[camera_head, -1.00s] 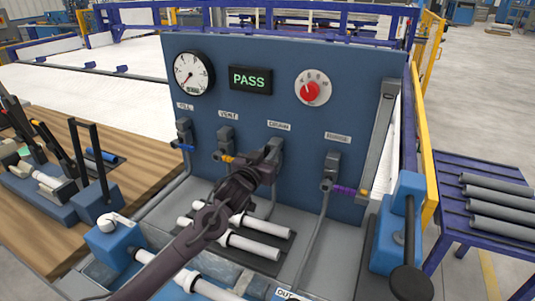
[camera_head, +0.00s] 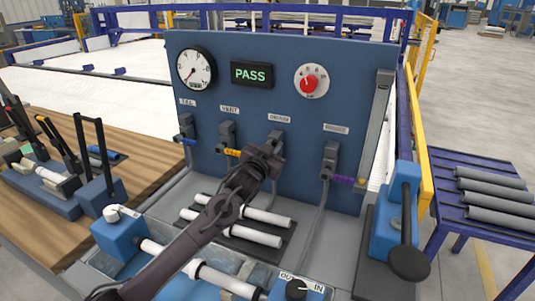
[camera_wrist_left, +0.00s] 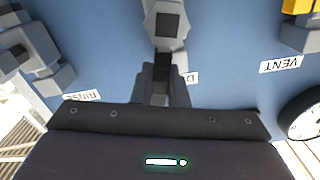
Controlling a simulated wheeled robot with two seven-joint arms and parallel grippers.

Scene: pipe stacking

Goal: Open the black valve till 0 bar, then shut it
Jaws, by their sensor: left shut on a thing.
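The black valve is the third of the valves on the blue panel. Its grey body (camera_head: 275,138) shows above my left gripper (camera_head: 266,158) in the head view, and its handle is hidden there. In the left wrist view its black handle (camera_wrist_left: 162,66) lies between the fingers of my left gripper (camera_wrist_left: 162,88), which is shut on it. My right gripper is not in view.
The blue-handled valve (camera_head: 186,130), yellow-handled valve (camera_head: 227,138) and purple-handled valve (camera_head: 331,162) flank the black one. A display (camera_head: 251,75) reads PASS beside a red knob (camera_head: 310,83). White pipes (camera_head: 262,216) lie below. A blue fixture (camera_head: 388,225) stands at right.

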